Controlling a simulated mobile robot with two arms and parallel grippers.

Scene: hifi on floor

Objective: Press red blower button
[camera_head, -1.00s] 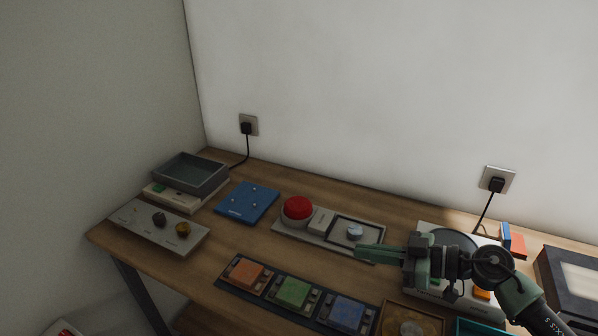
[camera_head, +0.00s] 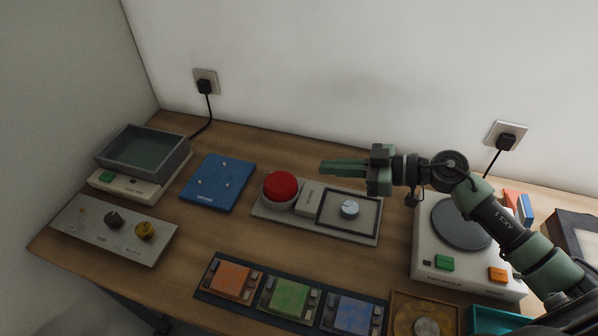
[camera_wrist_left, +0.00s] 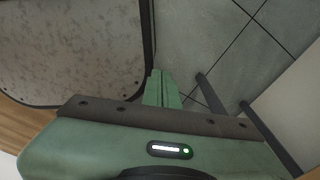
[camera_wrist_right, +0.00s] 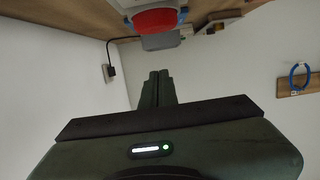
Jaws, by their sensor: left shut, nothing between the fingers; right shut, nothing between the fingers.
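The large red dome button (camera_head: 280,185) sits at the left end of a grey panel (camera_head: 262,211) on the wooden bench. It also shows at the top of the right wrist view (camera_wrist_right: 155,20). My right gripper (camera_head: 322,167) is shut and empty. It points left, and in the head view its tips are just right of and slightly above the button, apart from it. My left gripper (camera_wrist_left: 161,76) is shut and empty in the left wrist view, beside a speckled surface (camera_wrist_left: 70,45) and above a tiled floor. It is outside the head view.
A knob (camera_head: 349,208) shares the button's panel. A blue plate (camera_head: 217,180) and a scale with a grey tray (camera_head: 143,154) stand left. A white device with a round plate (camera_head: 462,222) lies under my right arm. Coloured blocks (camera_head: 290,300) stand in front.

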